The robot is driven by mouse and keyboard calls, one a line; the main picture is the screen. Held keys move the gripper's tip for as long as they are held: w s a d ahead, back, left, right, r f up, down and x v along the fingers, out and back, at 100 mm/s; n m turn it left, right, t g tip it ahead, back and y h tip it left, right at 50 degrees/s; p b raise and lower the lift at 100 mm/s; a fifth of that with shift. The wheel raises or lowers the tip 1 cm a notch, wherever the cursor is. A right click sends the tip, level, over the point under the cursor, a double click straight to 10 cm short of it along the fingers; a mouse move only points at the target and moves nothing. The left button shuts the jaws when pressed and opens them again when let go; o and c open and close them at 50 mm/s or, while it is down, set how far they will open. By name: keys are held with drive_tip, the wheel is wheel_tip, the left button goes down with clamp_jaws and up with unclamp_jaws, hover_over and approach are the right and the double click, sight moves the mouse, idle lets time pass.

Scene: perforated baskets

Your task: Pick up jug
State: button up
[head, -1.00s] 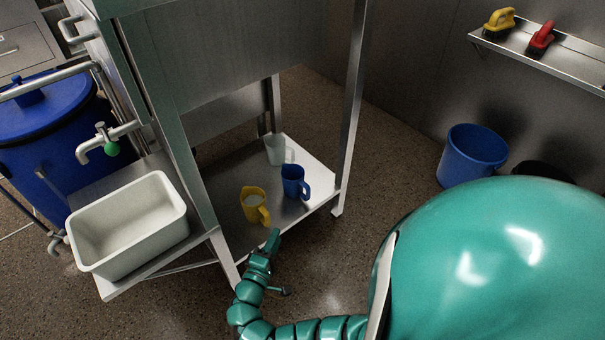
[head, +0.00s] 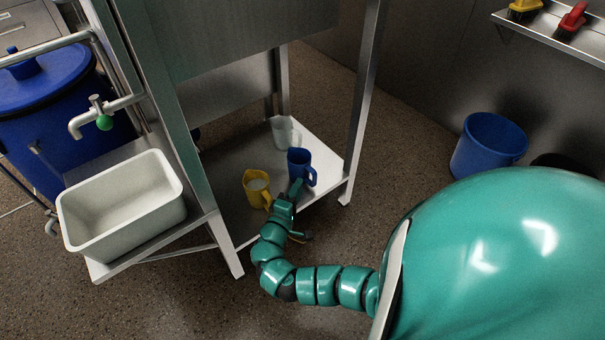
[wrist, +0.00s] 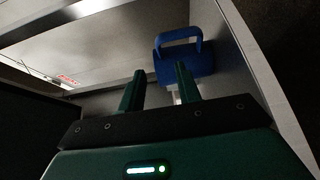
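Three jugs stand on the low metal shelf (head: 232,222): a blue jug (head: 298,164), a yellow jug (head: 256,186) and a pale translucent jug (head: 282,130) behind them. My gripper (head: 296,190) is at the shelf's front edge, just in front of the blue jug and right of the yellow one. In the wrist view my gripper (wrist: 158,84) is open, its two fingers apart with nothing held between them. The blue jug (wrist: 190,66) shows there with its handle up in the picture, beyond the right finger, which covers part of it. Contact cannot be told.
Table legs (head: 362,100) frame the shelf on both sides. A pale tub (head: 120,210) stands on a side ledge at left, near a blue lidded bin (head: 50,120) and a tap (head: 95,115). A blue bucket (head: 487,145) stands at right, below a wall shelf with brushes (head: 570,22).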

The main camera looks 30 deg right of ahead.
sight(303, 171)
drive_tip(key=shift+b+x, duration=1)
drive_tip(key=shift+x, duration=2.4)
drive_tip(key=shift+a, duration=0.1)
drive_tip(key=shift+c, duration=0.4)
clamp_jaws()
